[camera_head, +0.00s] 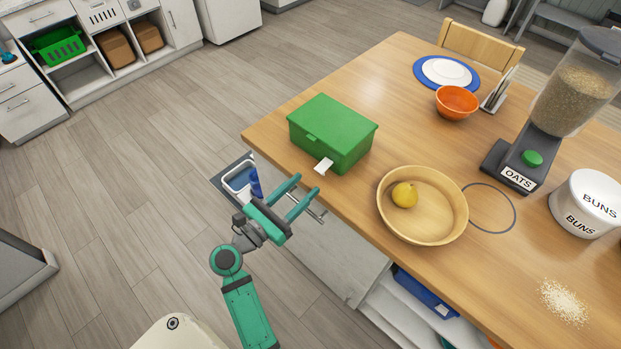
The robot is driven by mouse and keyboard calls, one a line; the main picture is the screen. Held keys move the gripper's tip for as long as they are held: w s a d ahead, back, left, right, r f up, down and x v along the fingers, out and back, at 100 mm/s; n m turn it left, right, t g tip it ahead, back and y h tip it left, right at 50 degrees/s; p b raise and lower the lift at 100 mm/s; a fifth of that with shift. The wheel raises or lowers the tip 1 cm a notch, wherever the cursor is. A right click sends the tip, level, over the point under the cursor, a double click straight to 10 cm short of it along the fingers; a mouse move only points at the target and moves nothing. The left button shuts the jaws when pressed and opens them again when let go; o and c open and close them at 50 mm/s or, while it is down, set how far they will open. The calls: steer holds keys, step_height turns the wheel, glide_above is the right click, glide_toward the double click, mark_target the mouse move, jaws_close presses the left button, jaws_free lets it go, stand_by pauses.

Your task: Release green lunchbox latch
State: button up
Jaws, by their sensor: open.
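A green lunchbox (333,131) with its lid shut sits on the wooden table near the left corner. A small green tab, which looks like the latch (311,138), shows on its front face. A white tag (323,166) lies at the foot of the box by the table edge. My gripper (309,190) is open and empty, in front of and below the box, apart from it. Its teal fingers point up and right toward the box and table edge.
A wooden bowl (424,232) with a lemon (404,195) stands right of the lunchbox on the table (480,265). An oats dispenser (520,165), orange bowl (457,102) and buns canister (587,204) stand farther off. Floor left of the table is mostly clear.

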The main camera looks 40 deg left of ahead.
steer(key=s, duration=0.5)
steer(key=shift+a+f, duration=0.15)
steer(key=shift+f, duration=0.15)
steer(key=s+d+r+n+t+y, duration=0.1)
steer(key=s+d+r+n+t, duration=0.1)
steer(key=d+n, duration=0.75)
steer(key=s+d+r+n+t, duration=0.1)
steer(key=d+r+n+t, duration=0.1)
steer(key=d+n, duration=0.8)
steer(key=s+d+f+n+g, duration=0.4)
steer(key=s+d+n, duration=0.2)
steer(key=s+n, duration=0.1)
steer(key=s+d+f+n+g, duration=0.4)
steer(key=s+d+n, duration=0.3)
steer(key=n, duration=0.3)
steer(key=shift+s+f, duration=0.5)
steer(key=shift+s, duration=0.15)
